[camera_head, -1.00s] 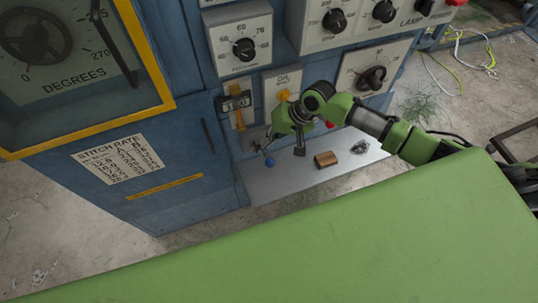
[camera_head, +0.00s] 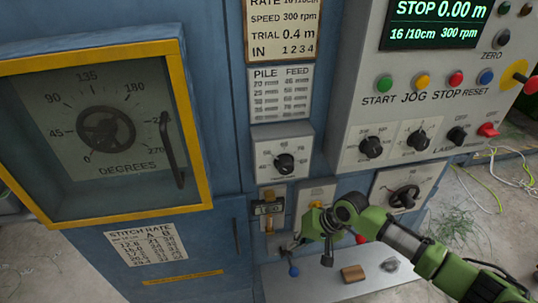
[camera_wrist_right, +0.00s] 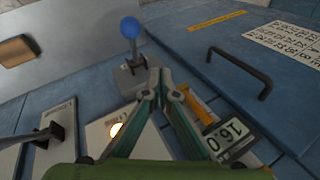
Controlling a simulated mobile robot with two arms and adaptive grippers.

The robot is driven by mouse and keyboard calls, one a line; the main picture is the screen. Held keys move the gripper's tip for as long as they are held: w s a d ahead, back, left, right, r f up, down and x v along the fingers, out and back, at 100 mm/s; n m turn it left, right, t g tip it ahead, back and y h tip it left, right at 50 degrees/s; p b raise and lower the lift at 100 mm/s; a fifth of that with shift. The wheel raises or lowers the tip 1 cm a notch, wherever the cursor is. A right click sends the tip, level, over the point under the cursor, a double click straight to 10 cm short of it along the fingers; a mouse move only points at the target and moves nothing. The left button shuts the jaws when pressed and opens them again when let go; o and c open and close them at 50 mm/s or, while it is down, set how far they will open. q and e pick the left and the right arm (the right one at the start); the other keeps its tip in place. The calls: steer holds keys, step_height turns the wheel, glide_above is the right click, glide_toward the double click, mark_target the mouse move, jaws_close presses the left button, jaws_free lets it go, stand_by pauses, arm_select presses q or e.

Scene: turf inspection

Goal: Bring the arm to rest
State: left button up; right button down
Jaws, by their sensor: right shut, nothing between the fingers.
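My right arm, green and grey, comes in from the right in the head view. Its gripper (camera_head: 292,246) is in front of the lower part of the blue machine. In the right wrist view the two fingers (camera_wrist_right: 158,76) meet at the tips with nothing between them. A lever with a blue ball knob (camera_head: 293,271) stands just below the gripper; the knob also shows beyond the fingertips in the wrist view (camera_wrist_right: 130,27). I cannot tell whether the fingertips touch the lever's base. My left gripper is in neither view.
A digital gauge (camera_head: 268,208) hangs close to the gripper. A dial panel (camera_head: 281,158) is above, and a control box with a green display (camera_head: 438,24) is at upper right. A brown block (camera_head: 353,273) lies on the grey shelf (camera_head: 325,286). A glazed yellow-framed door (camera_head: 193,150) is left.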

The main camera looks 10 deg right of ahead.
steer(key=shift+a, duration=0.1)
steer(key=s+a+n, duration=0.5)
steer(key=s+a, duration=0.2)
steer(key=s, duration=0.6)
steer(key=s+d+r+t+h, duration=0.1)
steer(key=s+d+r+h, duration=0.15)
steer(key=s+d, duration=0.35)
steer(key=s+d+r+h, duration=0.2)
steer(key=s+d+h, duration=0.1)
steer(key=s+d, duration=0.3)
step_height(320, 180, down, 29)
steer(key=g+b, duration=0.1)
steer(key=b, duration=0.3)
steer(key=s+d+f+g+b, duration=0.1)
steer(key=s+d+f+b, duration=0.2)
steer(key=s+f, duration=1.5)
step_height(320, 180, down, 3)
steer(key=shift+s+g, duration=0.2)
steer(key=shift+g, duration=0.1)
